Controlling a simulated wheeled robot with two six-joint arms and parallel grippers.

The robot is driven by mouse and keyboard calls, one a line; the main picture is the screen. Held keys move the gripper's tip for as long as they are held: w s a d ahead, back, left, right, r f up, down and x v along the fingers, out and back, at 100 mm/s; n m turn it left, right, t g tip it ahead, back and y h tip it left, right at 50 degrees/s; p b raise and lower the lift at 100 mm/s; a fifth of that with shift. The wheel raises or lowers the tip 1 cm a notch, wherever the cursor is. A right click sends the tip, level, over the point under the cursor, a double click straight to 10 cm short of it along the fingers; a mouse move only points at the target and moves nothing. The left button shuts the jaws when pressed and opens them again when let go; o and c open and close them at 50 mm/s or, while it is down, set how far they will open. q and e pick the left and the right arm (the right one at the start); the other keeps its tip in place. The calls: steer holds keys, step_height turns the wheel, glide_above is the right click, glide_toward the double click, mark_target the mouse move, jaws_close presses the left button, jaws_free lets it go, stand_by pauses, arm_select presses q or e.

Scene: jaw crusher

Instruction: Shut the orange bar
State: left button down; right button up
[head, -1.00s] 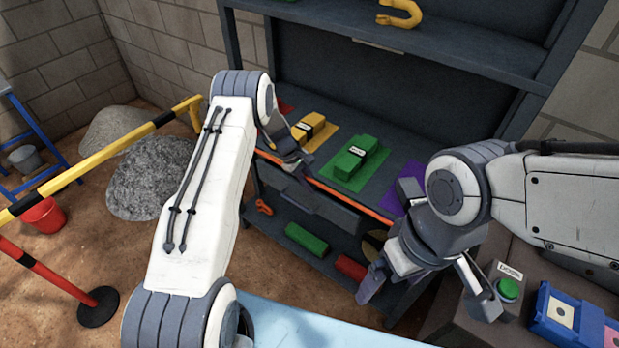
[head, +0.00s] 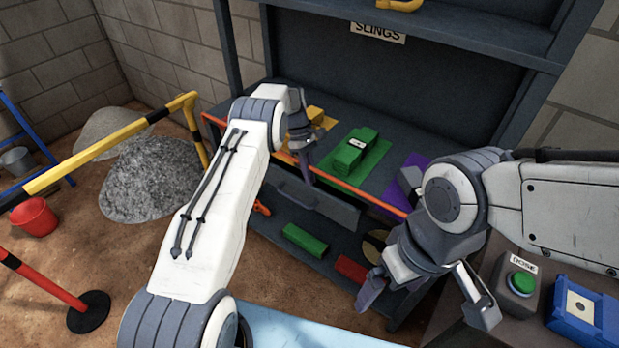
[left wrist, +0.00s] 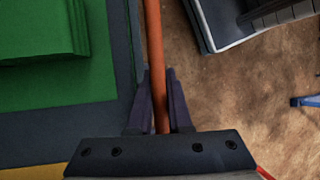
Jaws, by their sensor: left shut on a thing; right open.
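The orange bar (head: 350,188) runs along the front of the grey shelf rack (head: 240,60), at the edge of the middle shelf. Its left end sticks out past the rack's left post. My left gripper (head: 306,172) points down over the bar and is shut on it. In the left wrist view the bar (left wrist: 154,50) passes between the two fingers (left wrist: 158,105), with the shelf edge close on its left. The bar's right end is hidden behind my right arm. My right gripper (head: 425,290) is open and empty, in front of the rack's right side.
A green block (head: 355,150) and a yellow block (head: 316,115) sit on the middle shelf. Lower down lie a green block (head: 305,240) and a red one (head: 350,268). A green button box (head: 520,285) is at right. A yellow-black barrier (head: 110,140) and gravel (head: 155,180) are at left.

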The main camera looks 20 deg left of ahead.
arm_select(q)
steer(key=shift+d+f, duration=0.1)
steer(key=c, duration=0.8)
jaws_free()
steer(key=shift+c, duration=0.2)
